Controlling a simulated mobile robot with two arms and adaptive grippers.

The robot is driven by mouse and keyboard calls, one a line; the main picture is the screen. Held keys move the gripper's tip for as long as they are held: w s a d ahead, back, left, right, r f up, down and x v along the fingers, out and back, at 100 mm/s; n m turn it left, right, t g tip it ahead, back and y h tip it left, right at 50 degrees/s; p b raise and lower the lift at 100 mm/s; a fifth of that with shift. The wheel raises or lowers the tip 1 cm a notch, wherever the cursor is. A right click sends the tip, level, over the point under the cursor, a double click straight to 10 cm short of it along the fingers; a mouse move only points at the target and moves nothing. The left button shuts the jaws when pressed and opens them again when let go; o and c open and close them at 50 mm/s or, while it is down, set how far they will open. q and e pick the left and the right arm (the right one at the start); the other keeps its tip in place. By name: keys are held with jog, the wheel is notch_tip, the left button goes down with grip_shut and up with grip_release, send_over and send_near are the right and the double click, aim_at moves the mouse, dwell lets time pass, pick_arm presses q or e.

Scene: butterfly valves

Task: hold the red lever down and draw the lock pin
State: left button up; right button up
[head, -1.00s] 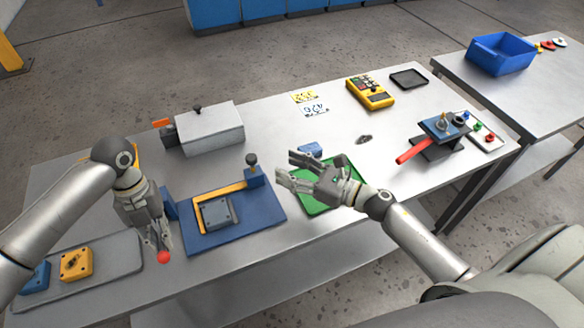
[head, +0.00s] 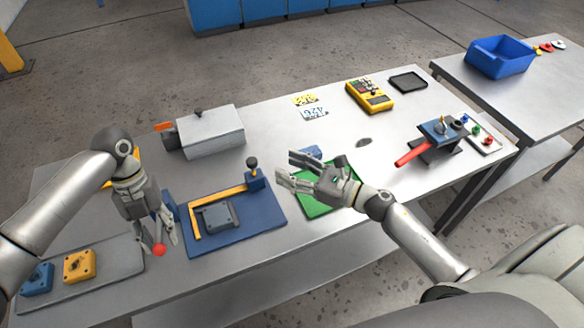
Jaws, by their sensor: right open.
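A red lever (head: 410,156) sticks out to the left from a dark stand with a blue top (head: 440,130) at the right of the table. A small metal post stands on that top; I cannot tell if it is the lock pin. A red ball (head: 159,250) shows at the fingertips of my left gripper (head: 164,238), at the table's front left. The fingers look spread, pointing down; contact with the ball is unclear. My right gripper (head: 286,170) is open and empty above a green mat (head: 318,206), well left of the red lever.
A blue fixture plate (head: 265,213) with a yellow bracket and a black-knobbed post (head: 252,164) lies between my grippers. A grey box (head: 212,132), yellow meter (head: 370,95) and black tray (head: 408,80) stand farther back. A grey tray (head: 115,268) holds blue and yellow blocks at left.

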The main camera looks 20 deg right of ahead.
pick_arm(q)
notch_tip(320, 180, up, 7)
jog(key=p, duration=0.6)
dwell(0.4)
dwell(0.3)
